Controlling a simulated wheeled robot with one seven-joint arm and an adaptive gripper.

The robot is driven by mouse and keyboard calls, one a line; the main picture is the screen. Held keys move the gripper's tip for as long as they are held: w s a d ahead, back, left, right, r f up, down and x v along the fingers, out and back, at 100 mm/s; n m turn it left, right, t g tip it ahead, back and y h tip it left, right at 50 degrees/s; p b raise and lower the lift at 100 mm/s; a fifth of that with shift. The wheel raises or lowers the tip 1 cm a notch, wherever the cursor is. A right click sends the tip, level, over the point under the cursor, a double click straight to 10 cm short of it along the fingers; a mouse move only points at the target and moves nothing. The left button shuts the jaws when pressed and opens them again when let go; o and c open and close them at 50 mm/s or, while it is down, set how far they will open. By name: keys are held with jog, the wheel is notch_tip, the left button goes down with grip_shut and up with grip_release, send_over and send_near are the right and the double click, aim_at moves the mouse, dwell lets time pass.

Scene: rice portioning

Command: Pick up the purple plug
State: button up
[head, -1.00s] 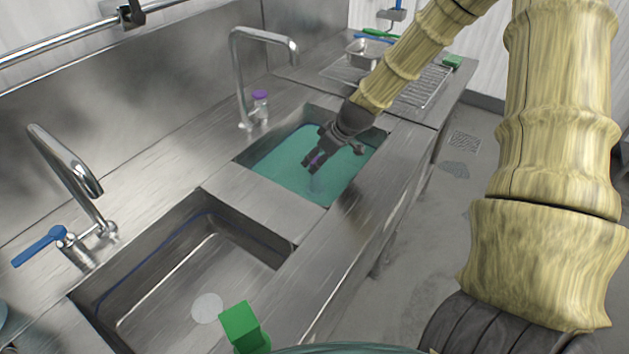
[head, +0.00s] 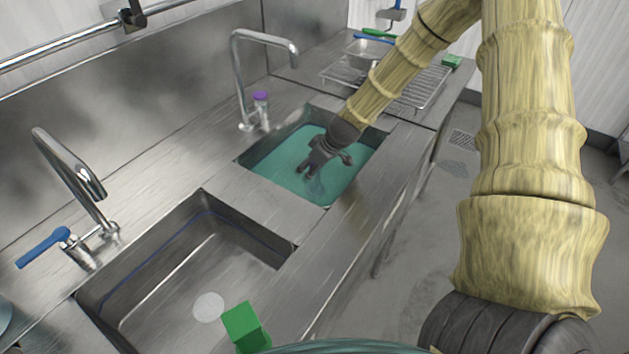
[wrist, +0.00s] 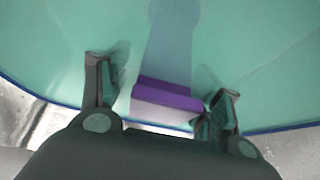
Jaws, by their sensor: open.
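The purple plug (wrist: 170,93) shows in the wrist view as a block with a purple top and a pale side. It lies between the two fingers of my gripper (wrist: 162,82), with a gap to the left finger; its right end is close to the right finger, and I cannot tell whether they touch. In the head view my open gripper (head: 316,178) points down into the teal-filled sink (head: 280,164). The plug is not distinguishable there, being hidden by the gripper or the teal water.
An empty steel sink (head: 190,262) is at the front, with a green block (head: 245,327) by its edge. A wire rack (head: 425,90) is at the back right.

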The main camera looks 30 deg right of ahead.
jog(key=shift+f, duration=0.1)
grip_shut()
dwell(0.3)
